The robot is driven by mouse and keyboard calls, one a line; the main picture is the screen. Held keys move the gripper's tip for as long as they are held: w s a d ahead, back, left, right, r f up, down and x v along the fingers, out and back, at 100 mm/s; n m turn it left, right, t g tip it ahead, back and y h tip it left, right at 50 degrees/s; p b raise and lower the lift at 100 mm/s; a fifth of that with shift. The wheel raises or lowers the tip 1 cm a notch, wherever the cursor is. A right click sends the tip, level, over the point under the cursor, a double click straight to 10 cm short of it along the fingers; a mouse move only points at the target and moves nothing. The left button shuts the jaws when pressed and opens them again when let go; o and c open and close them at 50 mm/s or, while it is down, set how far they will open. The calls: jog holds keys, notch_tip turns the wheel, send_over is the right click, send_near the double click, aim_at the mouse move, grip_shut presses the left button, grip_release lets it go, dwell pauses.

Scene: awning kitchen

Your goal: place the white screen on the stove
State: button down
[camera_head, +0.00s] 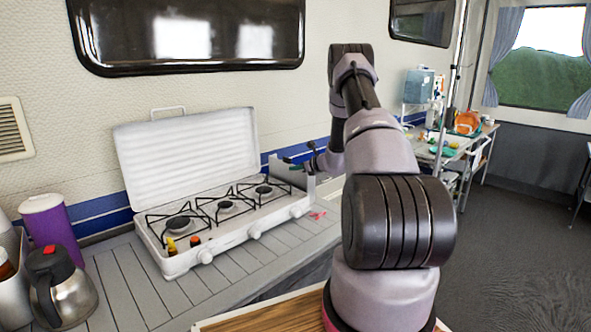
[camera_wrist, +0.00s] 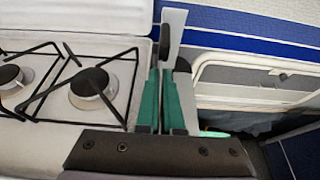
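The white stove (camera_head: 215,218) sits on the counter with its lid (camera_head: 185,155) raised. The white screen (camera_head: 304,193) is a thin panel standing upright at the stove's right end, close beside or against it; I cannot tell if it touches. In the wrist view the screen (camera_wrist: 174,20) shows edge-on beyond the fingers, right of the burners. My gripper (camera_head: 297,165) is at the screen's top edge. Its teal fingers (camera_wrist: 161,100) are close together with the thin panel appearing between them. The screen's lower part is hidden in the wrist view.
A metal jug (camera_head: 62,290) and a purple container (camera_head: 50,225) stand left of the stove. Small yellow and orange items (camera_head: 182,243) are at its front left. The wall is close behind.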

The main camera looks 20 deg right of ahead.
jog(key=c, duration=1.1)
grip_release()
jog(key=shift+o, duration=0.2)
